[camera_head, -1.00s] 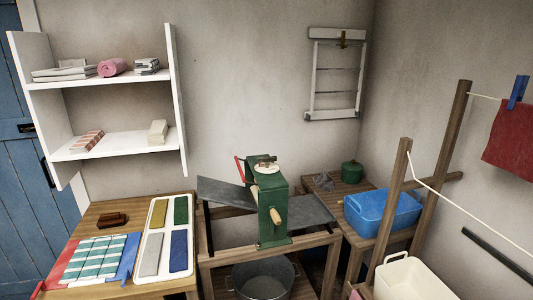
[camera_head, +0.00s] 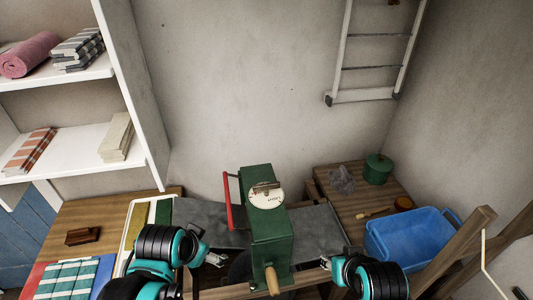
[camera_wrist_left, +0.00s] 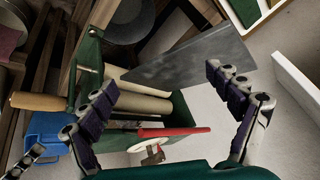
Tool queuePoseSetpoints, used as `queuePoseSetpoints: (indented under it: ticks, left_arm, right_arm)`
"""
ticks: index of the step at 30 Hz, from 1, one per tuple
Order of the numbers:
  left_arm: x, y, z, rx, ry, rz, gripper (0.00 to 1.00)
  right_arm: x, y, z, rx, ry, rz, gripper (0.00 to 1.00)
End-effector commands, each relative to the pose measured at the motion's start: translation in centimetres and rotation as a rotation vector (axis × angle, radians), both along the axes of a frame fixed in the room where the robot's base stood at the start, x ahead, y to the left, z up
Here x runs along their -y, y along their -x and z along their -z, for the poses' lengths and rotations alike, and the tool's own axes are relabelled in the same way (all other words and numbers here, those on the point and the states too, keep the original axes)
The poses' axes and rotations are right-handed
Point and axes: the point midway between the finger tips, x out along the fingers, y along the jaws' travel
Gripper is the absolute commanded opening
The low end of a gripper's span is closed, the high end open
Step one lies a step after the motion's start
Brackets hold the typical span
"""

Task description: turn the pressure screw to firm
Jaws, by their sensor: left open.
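The green wringer (camera_head: 266,225) stands upright in the middle of the head view. On its top is a white round dial (camera_head: 266,200) with dark lettering too small to read surely. The pressure screw (camera_head: 266,187), a small brownish bar handle, sits over the dial. In the left wrist view the screw (camera_wrist_left: 152,156) and the dial (camera_wrist_left: 140,146) show low in the middle, partly cut by my own teal housing. My left gripper (camera_head: 213,258) is left of the wringer, open and empty, its fingers wide apart in the wrist view (camera_wrist_left: 163,80). My right gripper (camera_head: 326,263) is right of it; its fingers are unclear.
A red lever (camera_head: 228,203) stands at the wringer's left side, and a wooden crank handle (camera_head: 272,281) juts from its front. Grey boards (camera_head: 315,228) flank it. A blue tub (camera_head: 410,238) is at right, a white shelf (camera_head: 75,135) at upper left.

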Motion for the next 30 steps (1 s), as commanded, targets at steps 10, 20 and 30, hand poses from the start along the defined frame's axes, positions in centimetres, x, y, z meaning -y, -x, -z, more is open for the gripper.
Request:
queuePoseSetpoints:
  ticks: [10,20,30]
  left_arm:
    - [7.8,-9.9,-12.6,-0.19,-0.461,1.23,0.9]
    - [14.9,-15.4,-15.1,-0.209,-0.624,2.189,0.9]
    - [16.2,-16.1,-12.4,-0.19,-0.638,2.396,0.9]
  right_arm:
    - [0.0,0.0,-12.2,0.0,0.0,0.0,0.4]
    - [0.0,0.0,-19.0,0.0,0.0,0.0,0.4]
    - [0.0,0.0,-19.5,0.0,0.0,0.0,0.4]
